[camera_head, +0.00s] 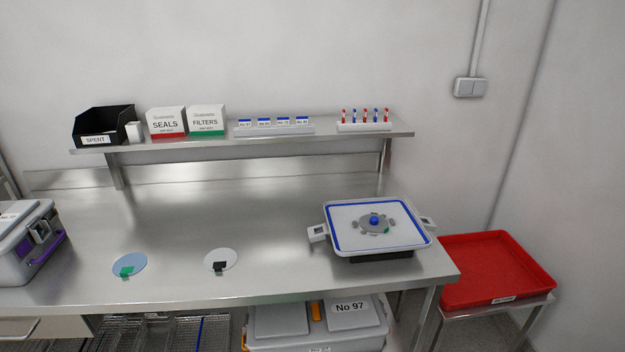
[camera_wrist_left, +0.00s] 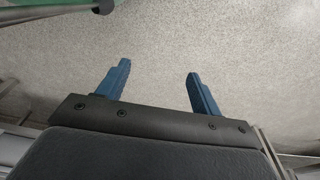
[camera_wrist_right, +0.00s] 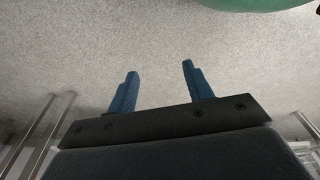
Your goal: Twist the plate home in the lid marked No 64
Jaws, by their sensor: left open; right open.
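A grey lid-like tray with a blue seal around its edge (camera_head: 345,245) lies at the right end of the steel bench, on a dark base. A round grey plate (camera_head: 364,222) with a blue centre knob (camera_head: 374,221) sits in its middle, with a small green patch at its edge. I cannot read a No 64 mark on it, nor tell how far the plate is turned. My left gripper (camera_wrist_left: 157,78) is open and empty above a speckled floor. My right gripper (camera_wrist_right: 160,72) is open and empty over similar floor. Neither gripper shows in the head view.
A blue disc (camera_head: 130,262) with a green tab and a white disc (camera_head: 221,257) with a black tab lie on the bench (camera_head: 180,285). A grey case (camera_head: 20,250) stands left. A red tray (camera_head: 490,265) is at right. A No 97 box (camera_head: 345,320) is below.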

